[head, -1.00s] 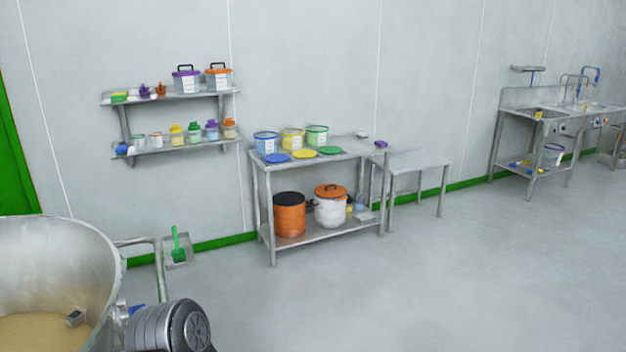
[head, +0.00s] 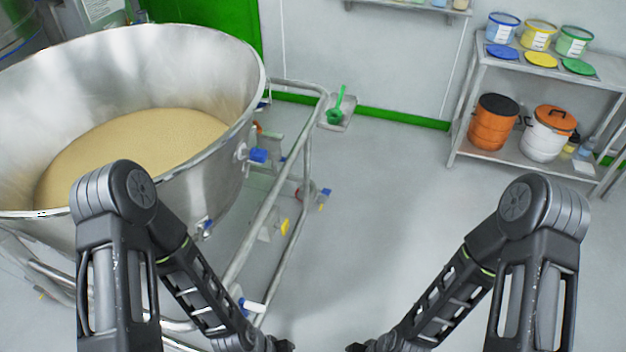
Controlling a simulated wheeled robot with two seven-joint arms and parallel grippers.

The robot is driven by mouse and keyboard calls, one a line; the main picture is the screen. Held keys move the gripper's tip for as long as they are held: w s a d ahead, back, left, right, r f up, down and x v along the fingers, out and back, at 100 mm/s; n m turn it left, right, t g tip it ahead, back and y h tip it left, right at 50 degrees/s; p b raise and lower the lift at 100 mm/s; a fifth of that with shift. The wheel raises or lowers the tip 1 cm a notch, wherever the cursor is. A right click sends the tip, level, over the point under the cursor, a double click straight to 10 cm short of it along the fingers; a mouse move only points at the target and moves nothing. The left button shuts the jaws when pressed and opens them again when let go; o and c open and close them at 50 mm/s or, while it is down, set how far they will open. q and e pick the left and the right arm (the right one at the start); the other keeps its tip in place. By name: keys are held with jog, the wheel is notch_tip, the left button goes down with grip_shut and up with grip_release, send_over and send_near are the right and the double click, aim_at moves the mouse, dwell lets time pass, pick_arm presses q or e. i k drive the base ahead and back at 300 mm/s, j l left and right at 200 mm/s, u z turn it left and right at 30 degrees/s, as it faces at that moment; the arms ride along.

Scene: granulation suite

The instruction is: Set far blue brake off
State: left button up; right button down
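A steel bowl (head: 190,185) of pale granules stands on a tubular wheeled frame (head: 290,170) at the left in the head view. A caster with a blue pedal (head: 324,198) is low at the far right of the frame. Another blue pedal (head: 243,305) is low at the near side. A yellow pedal (head: 284,227) lies between them. Whether the blue pedals are up or down is too small to tell. Neither arm is touching the pedals.
A blue-handled fitting (head: 258,155) is on the bowl's side. A steel table (head: 500,152) with buckets and drums is at the right. The floor (head: 390,200) between frame and table is clear.

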aim_at(322, 198)
jog(key=z, duration=0.8)
jog(key=i, duration=4.5)
jog(key=u, duration=3.75)
